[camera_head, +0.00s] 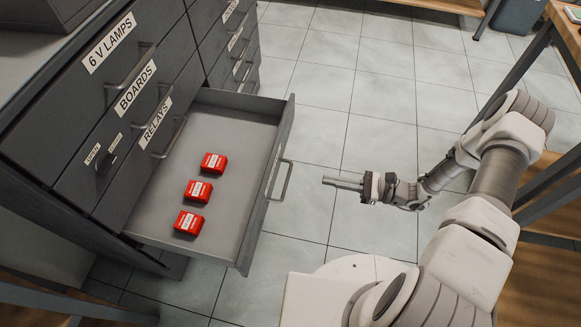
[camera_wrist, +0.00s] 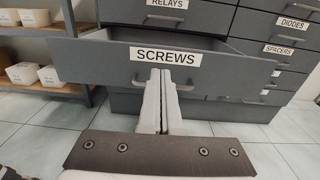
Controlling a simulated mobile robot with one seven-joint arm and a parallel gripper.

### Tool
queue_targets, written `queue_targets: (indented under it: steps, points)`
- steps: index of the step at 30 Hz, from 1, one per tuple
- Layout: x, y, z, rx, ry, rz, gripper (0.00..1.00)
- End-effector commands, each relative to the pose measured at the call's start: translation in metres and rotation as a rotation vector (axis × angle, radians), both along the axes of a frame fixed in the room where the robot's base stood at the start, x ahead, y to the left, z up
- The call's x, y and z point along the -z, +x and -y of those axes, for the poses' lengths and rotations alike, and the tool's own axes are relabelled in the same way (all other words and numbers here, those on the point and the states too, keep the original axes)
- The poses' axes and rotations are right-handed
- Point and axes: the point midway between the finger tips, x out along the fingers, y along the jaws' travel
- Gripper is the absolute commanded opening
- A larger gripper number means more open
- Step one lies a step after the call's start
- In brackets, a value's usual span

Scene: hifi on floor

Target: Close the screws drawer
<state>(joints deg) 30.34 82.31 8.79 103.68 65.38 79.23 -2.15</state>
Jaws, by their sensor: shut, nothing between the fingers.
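The screws drawer (camera_head: 262,185) is pulled well out of the dark grey cabinet in the head view. Three red boxes with white labels, one of them here (camera_head: 198,190), lie in a row on its floor. Its front has a bar handle (camera_head: 281,181). In the wrist view the drawer front (camera_wrist: 95,62) carries a SCREWS label (camera_wrist: 165,56). My gripper (camera_head: 328,181) is shut and empty, a little to the right of the handle and pointing at the drawer front. In the wrist view its fingers (camera_wrist: 159,75) are together in front of the handle area; whether they touch is not clear.
Shut drawers labelled 6 V LAMPS (camera_head: 108,42), BOARDS (camera_head: 135,87) and RELAYS (camera_head: 155,124) are above the open one. A shelf with white bins (camera_wrist: 22,73) stands left in the wrist view. A bench (camera_head: 566,30) stands at right. Tiled floor (camera_head: 330,90) is clear behind the drawer.

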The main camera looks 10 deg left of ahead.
Motion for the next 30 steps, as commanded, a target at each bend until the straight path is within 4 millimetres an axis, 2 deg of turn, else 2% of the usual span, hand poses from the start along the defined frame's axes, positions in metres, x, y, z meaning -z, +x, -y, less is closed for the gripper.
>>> queue_targets:
  steps: [5,8,21,24,30]
  points:
    - [0.005,0.000,-0.009,0.010,0.010,-0.008,0.00]
    - [0.005,0.001,-0.023,0.009,0.011,-0.009,0.00]
    - [0.006,0.008,-0.113,0.006,0.009,-0.008,0.00]
    - [0.006,0.009,-0.126,0.007,0.009,-0.008,0.00]
    - [0.004,0.010,-0.139,0.009,0.008,-0.006,0.00]
